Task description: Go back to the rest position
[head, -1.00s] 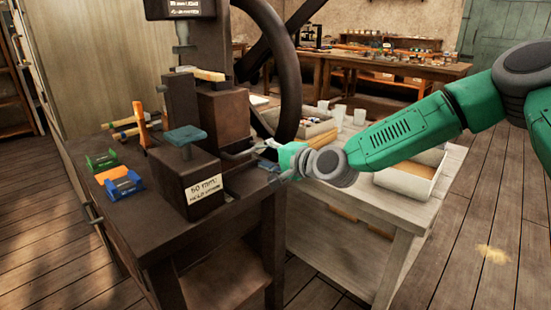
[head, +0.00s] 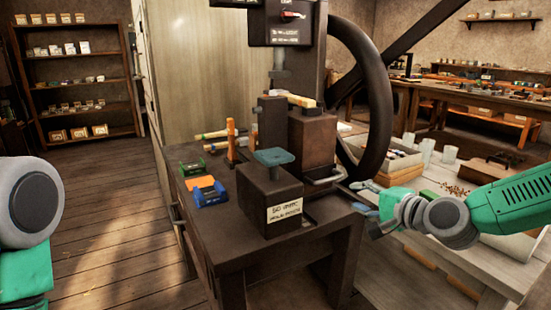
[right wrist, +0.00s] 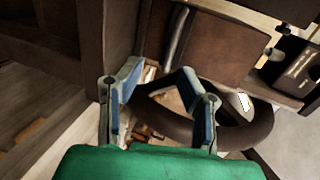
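My right gripper (head: 368,205) is beside the right edge of the dark press table, just right of and below a grey metal handle (head: 325,180) at the foot of the press. In the right wrist view its two blue-padded fingers (right wrist: 162,75) are spread, with nothing held between them. The press (head: 312,140) stands on the dark table, with a large black handwheel (head: 382,110) at its right. The handwheel also shows beyond the fingers in the right wrist view (right wrist: 245,138). Part of my left arm shows at the left edge of the head view; its gripper is out of view.
On the dark table (head: 235,240) are a labelled block (head: 270,200), a blue-and-orange piece (head: 206,192), a green piece (head: 190,169) and an orange upright (head: 231,140). A pale bench with a box (head: 395,165) stands to the right. Open floor (head: 100,220) lies left.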

